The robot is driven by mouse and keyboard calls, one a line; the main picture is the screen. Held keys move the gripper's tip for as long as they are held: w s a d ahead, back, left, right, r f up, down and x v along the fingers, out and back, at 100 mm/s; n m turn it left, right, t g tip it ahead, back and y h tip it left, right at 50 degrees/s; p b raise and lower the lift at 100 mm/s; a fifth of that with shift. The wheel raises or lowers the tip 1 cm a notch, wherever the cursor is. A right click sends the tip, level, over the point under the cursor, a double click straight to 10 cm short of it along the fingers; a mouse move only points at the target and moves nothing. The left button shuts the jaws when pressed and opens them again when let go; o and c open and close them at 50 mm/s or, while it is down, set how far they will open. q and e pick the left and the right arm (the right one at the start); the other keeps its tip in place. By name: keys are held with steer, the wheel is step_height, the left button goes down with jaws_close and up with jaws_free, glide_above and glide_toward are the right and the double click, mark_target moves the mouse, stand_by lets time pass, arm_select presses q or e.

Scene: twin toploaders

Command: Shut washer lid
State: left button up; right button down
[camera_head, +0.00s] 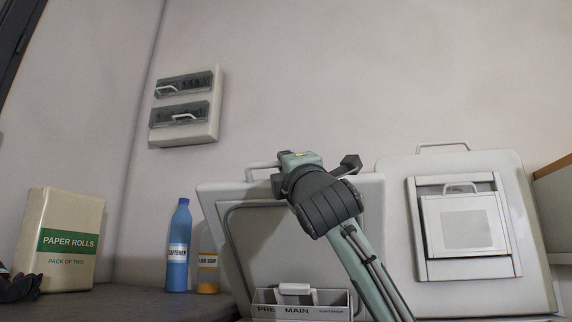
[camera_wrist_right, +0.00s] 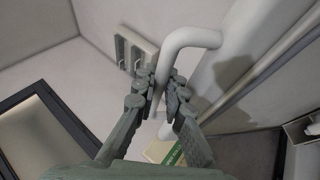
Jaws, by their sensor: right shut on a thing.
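The left washer lid (camera_head: 218,205) stands raised, leaning back towards the wall. It is a pale panel with a bar handle (camera_head: 262,165) on its top edge. My right gripper (camera_head: 284,161) is at this handle, its arm reaching up across the lid and hiding part of it. In the right wrist view my right gripper (camera_wrist_right: 166,93) is shut around the white handle bar (camera_wrist_right: 190,38), with the lid (camera_wrist_right: 232,65) to the right. A second raised lid (camera_head: 393,190) with its own top handle stands to the right.
A dispenser tray (camera_head: 298,312) with labelled compartments shows below the left lid. A blue softener bottle (camera_head: 179,250), an orange-labelled container (camera_head: 207,272) and a paper rolls pack (camera_head: 62,240) stand to the left. A wall box (camera_head: 186,107) hangs above; the wall above the lids is clear.

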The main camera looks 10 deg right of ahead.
steer(key=c, duration=1.9)
jaws_free()
steer(key=shift+d, duration=0.1)
steer(key=shift+o, duration=0.2)
steer(key=v, duration=1.2)
